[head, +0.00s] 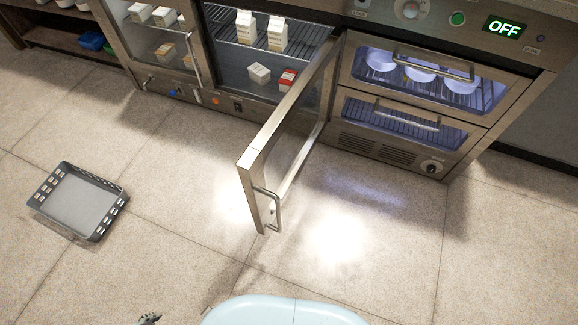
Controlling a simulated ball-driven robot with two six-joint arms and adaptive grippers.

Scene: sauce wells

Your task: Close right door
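The right door (250,165) of the glass-fronted fridge stands wide open. It is hinged at the fridge's right side and juts out over the floor towards me. Its metal handle (277,208) is at the free end. The left door (196,62) of the fridge is shut. My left gripper (149,318) shows only as a small dark tip at the bottom edge, well short of the door and apart from it. Whether it is open or shut cannot be seen. My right gripper is not in view.
Cartons (277,35) stand on a wire shelf inside the open fridge, with others below. A drawer unit (420,85) with lit windows is to the right. A grey tray (80,200) lies on the floor at left. The floor around the open door is clear.

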